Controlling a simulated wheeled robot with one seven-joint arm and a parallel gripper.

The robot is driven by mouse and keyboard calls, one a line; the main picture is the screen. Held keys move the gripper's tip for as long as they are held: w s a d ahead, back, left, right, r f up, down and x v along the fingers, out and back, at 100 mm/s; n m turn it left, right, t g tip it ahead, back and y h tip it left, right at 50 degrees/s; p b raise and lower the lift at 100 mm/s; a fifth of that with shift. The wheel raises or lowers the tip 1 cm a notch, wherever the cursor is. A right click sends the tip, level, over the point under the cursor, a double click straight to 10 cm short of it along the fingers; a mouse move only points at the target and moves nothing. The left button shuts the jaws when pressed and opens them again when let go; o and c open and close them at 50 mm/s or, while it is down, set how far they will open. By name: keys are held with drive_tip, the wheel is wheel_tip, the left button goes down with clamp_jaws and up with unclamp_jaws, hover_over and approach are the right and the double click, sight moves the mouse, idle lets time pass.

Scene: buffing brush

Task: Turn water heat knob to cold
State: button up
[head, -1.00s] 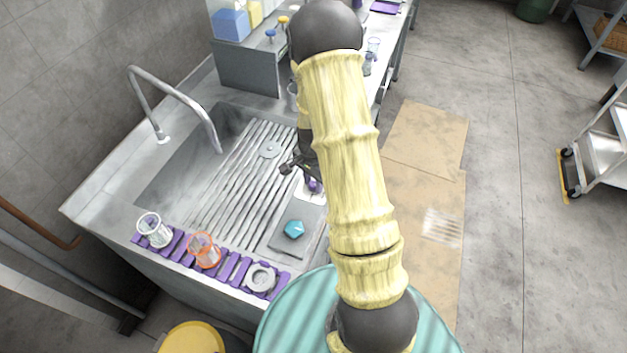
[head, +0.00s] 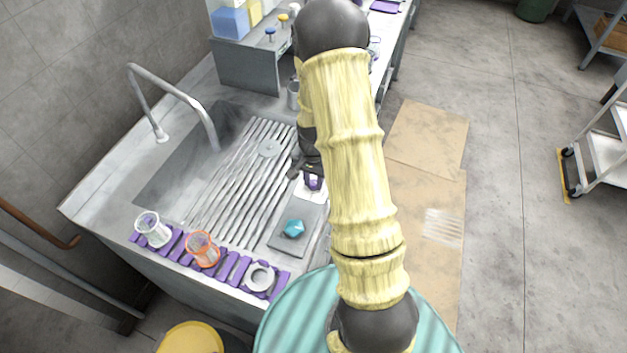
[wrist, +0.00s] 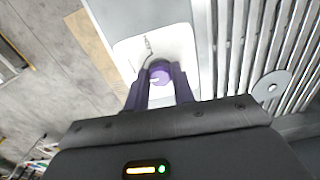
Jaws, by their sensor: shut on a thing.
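A round purple knob (wrist: 160,74) stands on a white plate (wrist: 126,50) at the right edge of the sink. In the wrist view my gripper (wrist: 160,80) has its two purple fingers on either side of the knob, shut on it. A thin dark mark shows on the plate beyond the knob. In the head view my gripper (head: 313,182) is over the white plate (head: 303,193), and my arm covers much of the area. The knob itself is mostly hidden there.
A sink (head: 160,193) with a ribbed drainboard and curved faucet (head: 170,92) lies left of my arm. A teal object (head: 294,228) sits on a grey pad nearby. A purple rack (head: 232,268) along the front edge holds a white cup (head: 153,229) and an orange cup (head: 202,249).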

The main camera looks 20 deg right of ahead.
sight(314, 182)
drive_tip(key=n, duration=0.4)
drive_tip(key=shift+n+b, duration=0.3)
drive_tip(key=shift+b, duration=0.05)
drive_tip(key=shift+n, duration=1.7)
drive_tip(key=o, duration=1)
drive_tip(key=shift+r, duration=0.15)
wheel_tip(314, 182, up, 17)
drive_tip(key=b, duration=0.2)
